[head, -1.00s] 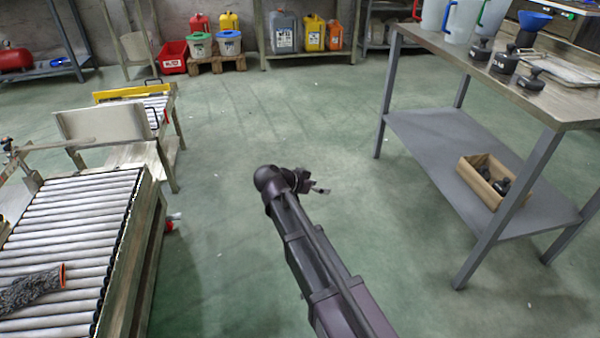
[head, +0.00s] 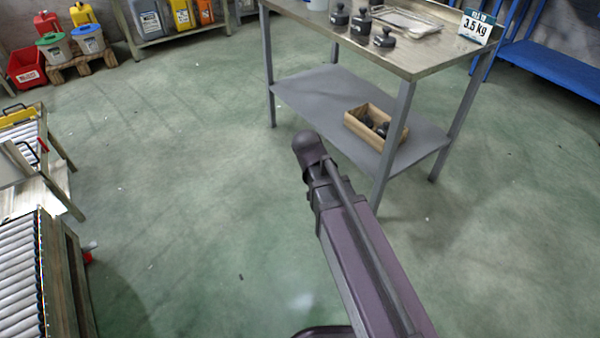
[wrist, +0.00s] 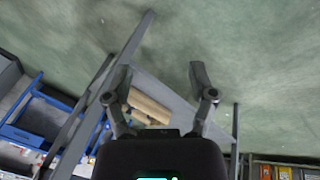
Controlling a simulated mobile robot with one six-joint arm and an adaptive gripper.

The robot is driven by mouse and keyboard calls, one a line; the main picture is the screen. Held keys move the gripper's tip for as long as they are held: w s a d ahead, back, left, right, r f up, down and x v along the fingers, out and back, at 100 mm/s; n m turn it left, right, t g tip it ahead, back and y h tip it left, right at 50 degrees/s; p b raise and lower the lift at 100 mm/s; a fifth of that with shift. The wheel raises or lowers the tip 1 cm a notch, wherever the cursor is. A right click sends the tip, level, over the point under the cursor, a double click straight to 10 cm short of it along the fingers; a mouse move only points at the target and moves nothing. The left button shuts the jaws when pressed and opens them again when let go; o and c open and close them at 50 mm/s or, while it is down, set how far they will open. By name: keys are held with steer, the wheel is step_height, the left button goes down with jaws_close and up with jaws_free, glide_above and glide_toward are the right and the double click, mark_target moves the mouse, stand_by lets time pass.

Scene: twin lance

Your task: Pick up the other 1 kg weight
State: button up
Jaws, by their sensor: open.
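Three dark weights stand on the table top in the head view: one at the left (head: 340,16), one in the middle (head: 361,21) and one at the front (head: 383,38). More dark weights (head: 382,128) lie in an open wooden box (head: 355,126) on the lower shelf. No mass marking is readable on any weight, so I cannot tell which is 1 kg. My gripper (wrist: 158,80) is open and empty in the wrist view, and is hidden in the head view. The box (wrist: 149,106) shows beyond and between its fingers, at a distance.
The table (head: 420,62) has a grey lower shelf (head: 310,95) and metal legs. A wire tray (head: 400,22) and a "3.5 kg" sign (head: 477,27) are on top. A roller conveyor (head: 20,280) stands at left, blue shelving (head: 555,65) at right. Green floor between is clear.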

steer(key=s+d+r+n+g+y+p, duration=0.1)
steer(key=s+d+r+y+p, duration=0.2)
steer(key=s+d, duration=0.4)
steer(key=d+p, duration=0.1)
steer(key=d, duration=0.1)
steer(key=shift+d+r+n+g+y, duration=0.3)
steer(key=shift+d+r+n, duration=0.05)
steer(key=shift+r+n, duration=0.05)
